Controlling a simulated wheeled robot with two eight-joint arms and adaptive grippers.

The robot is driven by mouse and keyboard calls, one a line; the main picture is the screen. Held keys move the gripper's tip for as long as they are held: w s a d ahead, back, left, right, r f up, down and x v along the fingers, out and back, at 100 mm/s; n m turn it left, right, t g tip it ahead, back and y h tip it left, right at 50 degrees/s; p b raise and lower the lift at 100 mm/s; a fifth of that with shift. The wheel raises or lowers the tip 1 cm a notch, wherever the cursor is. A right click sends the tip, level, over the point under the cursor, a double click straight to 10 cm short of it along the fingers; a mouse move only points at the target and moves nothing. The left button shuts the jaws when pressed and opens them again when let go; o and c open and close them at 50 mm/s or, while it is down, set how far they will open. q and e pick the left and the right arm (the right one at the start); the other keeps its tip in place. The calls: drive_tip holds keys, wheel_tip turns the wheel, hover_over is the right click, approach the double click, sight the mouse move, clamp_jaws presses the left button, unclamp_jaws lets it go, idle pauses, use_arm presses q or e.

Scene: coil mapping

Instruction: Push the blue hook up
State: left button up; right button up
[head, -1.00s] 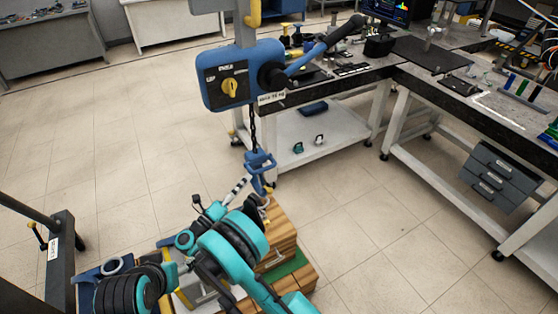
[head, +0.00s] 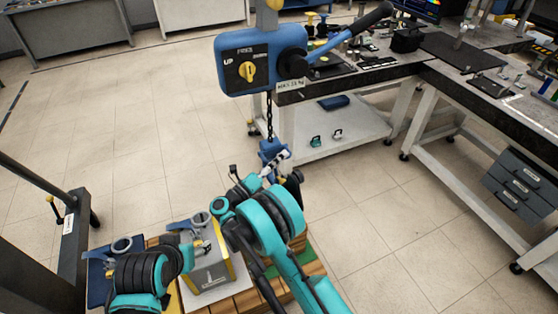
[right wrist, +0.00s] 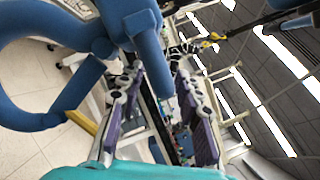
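The blue hook (head: 268,148) hangs on a dark chain (head: 270,117) under the blue hoist box (head: 250,64). My right gripper (head: 279,158) is up against the hook's right side in the head view, partly hiding it. In the right wrist view, the blue hook (right wrist: 148,42) is large and close, with its curve at the left and a thick part reaching between the fingers. The purple-padded fingers of my right gripper (right wrist: 162,118) stand apart. I cannot tell whether they touch the hook. My left arm is low at the left; its gripper (head: 192,246) shows too poorly to judge.
A grey box with yellow edges (head: 213,275) stands on wooden blocks (head: 252,300) below the hook. A white-framed bench (head: 345,136) and a blue-grey drawer unit (head: 518,185) are at the right. A dark post (head: 72,262) stands at the left. Open floor lies behind.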

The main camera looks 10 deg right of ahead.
clamp_jaws()
drive_tip(key=shift+r, duration=0.1)
wheel_tip(320, 180, up, 19)
drive_tip(key=p, duration=0.8)
unclamp_jaws()
drive_tip(key=shift+a, duration=0.1)
drive_tip(key=v, duration=0.8)
